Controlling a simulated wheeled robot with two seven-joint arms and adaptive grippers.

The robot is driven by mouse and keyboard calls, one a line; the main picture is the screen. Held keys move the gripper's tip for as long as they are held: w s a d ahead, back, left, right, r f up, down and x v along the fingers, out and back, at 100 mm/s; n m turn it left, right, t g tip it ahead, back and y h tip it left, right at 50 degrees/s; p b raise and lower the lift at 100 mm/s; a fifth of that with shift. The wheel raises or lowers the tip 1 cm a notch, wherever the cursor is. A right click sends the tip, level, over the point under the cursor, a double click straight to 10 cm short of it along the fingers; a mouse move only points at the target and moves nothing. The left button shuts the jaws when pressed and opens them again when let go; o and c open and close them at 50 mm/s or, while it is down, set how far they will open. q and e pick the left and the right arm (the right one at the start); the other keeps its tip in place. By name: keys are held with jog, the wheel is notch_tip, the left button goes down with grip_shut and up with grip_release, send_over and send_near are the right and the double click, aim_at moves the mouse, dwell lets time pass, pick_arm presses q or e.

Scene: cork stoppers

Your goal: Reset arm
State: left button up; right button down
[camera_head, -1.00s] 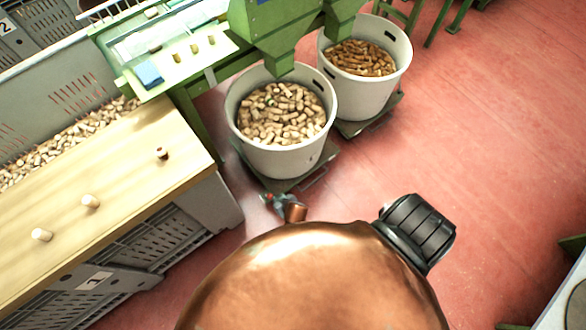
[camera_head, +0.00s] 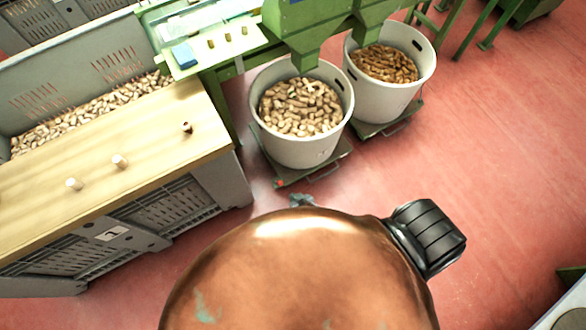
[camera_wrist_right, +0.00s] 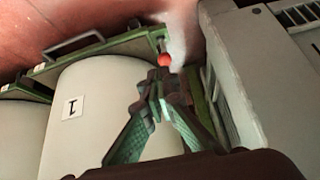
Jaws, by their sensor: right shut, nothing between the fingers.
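My right gripper (camera_head: 303,200) shows small in the head view, mostly hidden behind my copper-coloured arm. It is over the floor just in front of the near white bin's stand. In the right wrist view, its teal-padded fingers (camera_wrist_right: 162,78) come together at the tips with nothing between them. Three corks stand or lie on the wooden tabletop at the left: a dark-topped one (camera_head: 188,128), a pale one (camera_head: 120,161) and another pale one (camera_head: 74,184). The gripper is apart from them. My left gripper is in neither view.
Near the gripper are the cork-filled white bin (camera_head: 300,152) and its green stand (camera_head: 325,166). A second filled bin (camera_head: 383,100) stands behind. The wooden tabletop (camera_head: 150,142) rests over grey crates (camera_head: 180,210). Red floor (camera_head: 510,140) is open at the right.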

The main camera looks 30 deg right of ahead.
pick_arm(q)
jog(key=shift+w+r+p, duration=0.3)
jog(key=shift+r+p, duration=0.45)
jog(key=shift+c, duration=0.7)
pick_arm(e)
jog(key=s+d+f+g, duration=0.2)
jog(key=s+d+f, duration=0.2)
jog(key=s, duration=1)
jog(key=s+d+f+n+g, duration=0.1)
jog(key=s+f, duration=0.5)
jog(key=s, duration=0.7)
jog(key=s+d+f+n+g, duration=0.1)
jog(key=s+d+f+g, duration=0.2)
jog(key=s, duration=1.1)
jog(key=d+f, duration=0.3)
jog(key=shift+s+d+g, duration=0.3)
jog(key=shift+g, duration=0.1)
